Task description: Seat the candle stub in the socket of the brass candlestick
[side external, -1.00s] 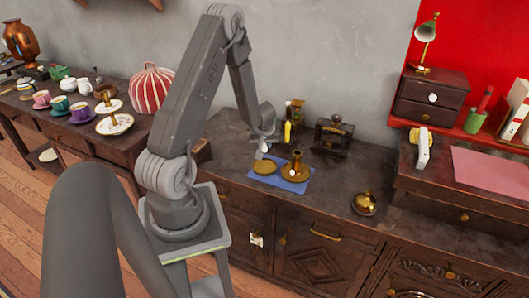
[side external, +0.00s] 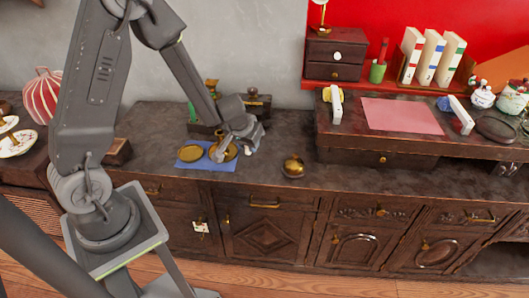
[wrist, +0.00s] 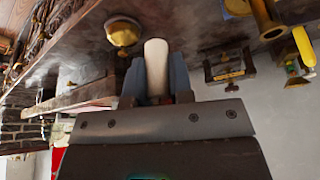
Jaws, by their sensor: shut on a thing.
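My gripper (wrist: 157,84) is shut on the white candle stub (wrist: 156,62), which stands out between the two fingers in the wrist view. In the side view my gripper (side external: 246,140) is low over the right edge of the blue cloth (side external: 216,165), with a small white bit of the stub (side external: 248,151) showing below it. The brass candlestick (side external: 230,152) stands on the cloth, partly hidden behind my gripper. In the wrist view a brass tube, seemingly the candlestick (wrist: 265,18), is at the upper right, apart from the stub.
A round brass dish (side external: 191,153) lies on the cloth's left part. A brass domed pot (side external: 293,167) stands to the right. Dark objects (side external: 257,104) stand behind. A raised desk (side external: 345,150) bounds the right. The counter front between is clear.

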